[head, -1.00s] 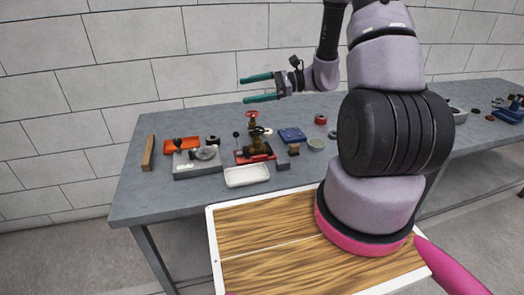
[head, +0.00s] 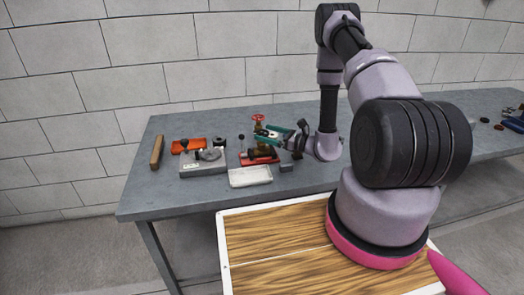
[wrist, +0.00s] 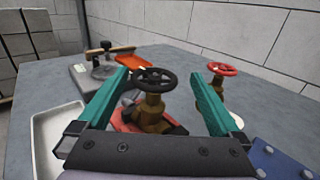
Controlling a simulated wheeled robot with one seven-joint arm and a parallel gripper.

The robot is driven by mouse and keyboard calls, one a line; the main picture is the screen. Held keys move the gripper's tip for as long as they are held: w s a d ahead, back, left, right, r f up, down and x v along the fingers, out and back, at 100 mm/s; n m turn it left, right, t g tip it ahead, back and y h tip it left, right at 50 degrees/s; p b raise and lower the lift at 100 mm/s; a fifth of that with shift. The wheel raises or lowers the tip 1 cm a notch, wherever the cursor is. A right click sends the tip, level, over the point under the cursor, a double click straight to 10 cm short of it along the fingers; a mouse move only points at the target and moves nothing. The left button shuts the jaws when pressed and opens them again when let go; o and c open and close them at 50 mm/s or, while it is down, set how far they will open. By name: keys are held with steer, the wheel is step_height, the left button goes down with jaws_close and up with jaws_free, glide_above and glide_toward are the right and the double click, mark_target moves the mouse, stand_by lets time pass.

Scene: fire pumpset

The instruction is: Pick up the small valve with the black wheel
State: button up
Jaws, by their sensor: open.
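The small valve with the black wheel (wrist: 155,80) has a brass body (wrist: 152,112) and shows in the wrist view between my two fingers. It stands upright at a red base (wrist: 125,122); whether it rests on it or just in front, I cannot tell. My gripper (wrist: 165,85) is open, its green fingers on either side of the valve, with nothing held. In the head view my gripper (head: 268,136) is low over the table and partly hides the valve.
A taller valve with a red wheel (wrist: 222,69) stands behind right. A white tray (head: 250,176) lies in front, a grey device (head: 203,162) and an orange tray (head: 189,145) at left. A blue block (wrist: 283,160) is close by at right.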

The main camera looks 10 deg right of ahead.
steer(key=shift+x, duration=2.8)
steer(key=shift+s+a, duration=0.2)
jaws_close()
